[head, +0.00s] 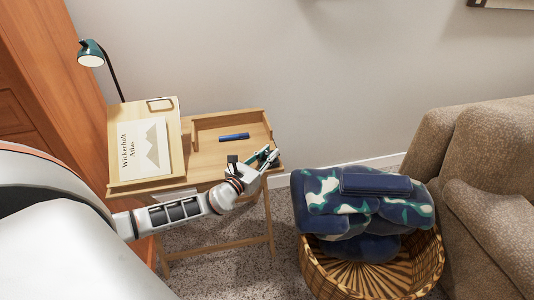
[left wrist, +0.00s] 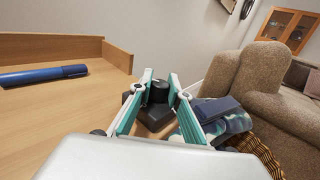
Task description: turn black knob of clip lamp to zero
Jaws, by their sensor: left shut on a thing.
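The clip lamp (head: 90,53) has a green shade on a dark bent stem and stands at the back left of the small wooden desk in the head view. In the left wrist view, a black knob (left wrist: 158,91) sits on a black block at the desk's right edge. My left gripper (head: 267,157) reaches over that edge. In the wrist view its teal-lined fingers (left wrist: 158,88) stand on both sides of the knob, shut on it. In the head view the fingers largely hide the knob. My right gripper is not in view.
On the wooden desk (head: 200,130) lie a blue marker (head: 234,137) and a tilted board with an atlas (head: 145,148). To the right stand a woven basket (head: 372,275) of blue blankets with a dark blue book (head: 376,184) on top, and a brown sofa (head: 485,210).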

